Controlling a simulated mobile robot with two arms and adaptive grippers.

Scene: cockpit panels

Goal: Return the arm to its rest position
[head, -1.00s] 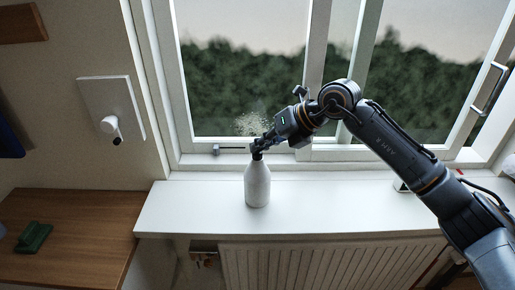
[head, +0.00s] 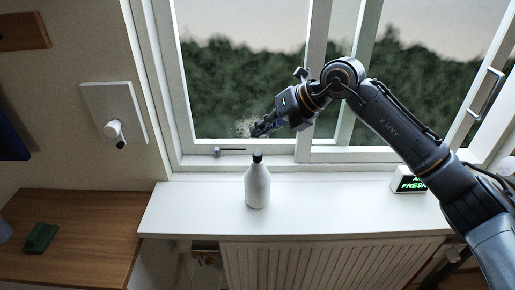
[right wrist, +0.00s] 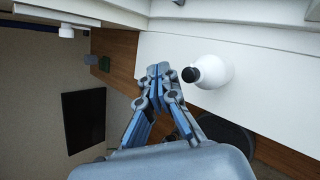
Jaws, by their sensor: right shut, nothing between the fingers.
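My right arm comes in from the right in the head view. Its gripper (head: 263,129) is shut and empty, raised in front of the window, above and apart from the bottle. In the right wrist view the fingers (right wrist: 158,72) are together, with the bottle beside them to the right. The white bottle (head: 257,187) with a black cap stands upright on the windowsill; it also shows in the right wrist view (right wrist: 214,72). My left gripper is not in view.
The white windowsill (head: 330,206) is largely clear around the bottle. A small display with green letters (head: 411,184) stands at its right, partly behind my arm. A wooden desk (head: 90,215) with a green object (head: 40,238) is at left. A white wall knob (head: 114,131) is above.

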